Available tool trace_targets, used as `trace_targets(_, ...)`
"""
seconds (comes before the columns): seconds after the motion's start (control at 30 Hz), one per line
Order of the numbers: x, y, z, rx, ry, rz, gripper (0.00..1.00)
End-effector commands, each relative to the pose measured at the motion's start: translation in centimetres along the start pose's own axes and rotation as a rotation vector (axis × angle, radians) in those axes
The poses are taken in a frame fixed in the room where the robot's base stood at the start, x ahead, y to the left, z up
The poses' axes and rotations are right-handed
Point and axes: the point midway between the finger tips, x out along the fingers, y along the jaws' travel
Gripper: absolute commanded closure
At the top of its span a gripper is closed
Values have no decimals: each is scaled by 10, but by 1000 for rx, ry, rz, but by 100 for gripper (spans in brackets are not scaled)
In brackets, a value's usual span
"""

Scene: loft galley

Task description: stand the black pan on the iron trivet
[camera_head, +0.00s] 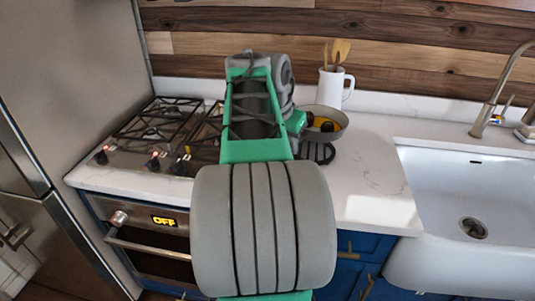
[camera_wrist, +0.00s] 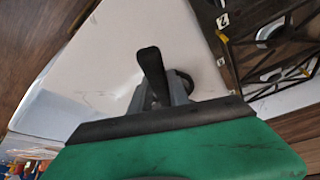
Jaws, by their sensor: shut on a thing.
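My gripper (camera_wrist: 165,95) is shut on a black bar-like handle (camera_wrist: 152,68), which sticks out past the fingers in the wrist view.
A grey bowl (camera_head: 340,128) with yellow and dark things in it stands behind the trivet. A white mug (camera_head: 332,88) with wooden utensils is at the back. The gas stove (camera_head: 150,130) is left, the sink (camera_head: 460,205) right. The counter (camera_head: 370,175) before the sink is clear.

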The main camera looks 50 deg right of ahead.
Motion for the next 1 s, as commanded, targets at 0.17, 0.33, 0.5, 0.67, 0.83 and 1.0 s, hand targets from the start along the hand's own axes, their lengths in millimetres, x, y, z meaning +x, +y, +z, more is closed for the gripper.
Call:
trace_targets(0.17,16,0,6,2,7,-4,100)
trace_targets(0.33,23,0,9,2,6,-3,100)
trace_targets(0.5,42,0,17,2,5,-2,100)
trace_targets(0.67,60,0,25,2,5,-2,100)
trace_targets(0.83,69,0,28,3,6,-3,100)
trace_targets(1.0,68,0,28,2,7,-4,100)
